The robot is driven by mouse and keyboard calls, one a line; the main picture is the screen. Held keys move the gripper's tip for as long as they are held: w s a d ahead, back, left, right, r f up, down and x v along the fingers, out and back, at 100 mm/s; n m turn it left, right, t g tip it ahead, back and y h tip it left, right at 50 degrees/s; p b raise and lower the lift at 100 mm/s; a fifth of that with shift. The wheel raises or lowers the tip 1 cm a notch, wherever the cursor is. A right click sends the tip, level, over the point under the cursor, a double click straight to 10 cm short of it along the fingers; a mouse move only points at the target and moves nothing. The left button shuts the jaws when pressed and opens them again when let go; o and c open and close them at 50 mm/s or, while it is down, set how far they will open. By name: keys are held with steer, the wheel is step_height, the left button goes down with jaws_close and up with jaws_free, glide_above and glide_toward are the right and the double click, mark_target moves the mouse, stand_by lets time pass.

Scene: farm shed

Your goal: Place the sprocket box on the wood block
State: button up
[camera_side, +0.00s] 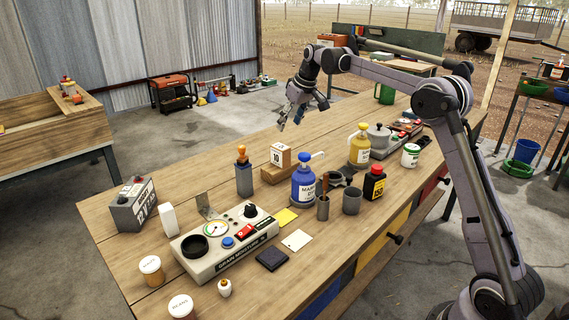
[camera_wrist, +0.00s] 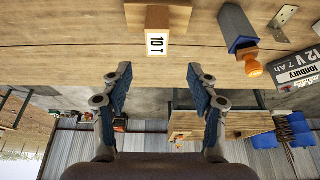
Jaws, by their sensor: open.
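The sprocket box (camera_side: 280,156), a small light-brown box with a white "10 T" label, sits upright on the wood block (camera_side: 271,177) on the workbench. In the wrist view the sprocket box (camera_wrist: 157,22) shows at the top centre, with the wider wood block (camera_wrist: 181,20) under it. My gripper (camera_side: 291,117) is open and empty, up above the bench's far edge, apart from the box. In the wrist view the two fingers of my gripper (camera_wrist: 159,75) are spread wide, with nothing between them.
A grey holder (camera_side: 244,180) with an orange-topped tool stands left of the block. A blue bottle (camera_side: 304,183) stands close on its right. Mugs, a yellow jug (camera_side: 359,148) and a moisture meter (camera_side: 225,240) crowd the bench. The far strip beyond the block is mostly clear.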

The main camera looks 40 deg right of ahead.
steer(key=s+a+r+t, duration=0.1)
steer(key=s+a+r, duration=0.3)
steer(key=s+a, duration=0.95)
steer(key=s+a+f, duration=0.2)
steer(key=s+f, duration=0.1)
steer(key=s, duration=0.4)
steer(key=s+a+f+t, duration=0.1)
steer(key=s+a+f, duration=0.1)
steer(key=s+f, duration=0.2)
steer(key=s+a+f, duration=0.2)
steer(key=s+f, duration=0.1)
steer(key=s, duration=0.6)
steer(key=shift+s+f+t, duration=0.3)
steer(key=shift+s, duration=0.05)
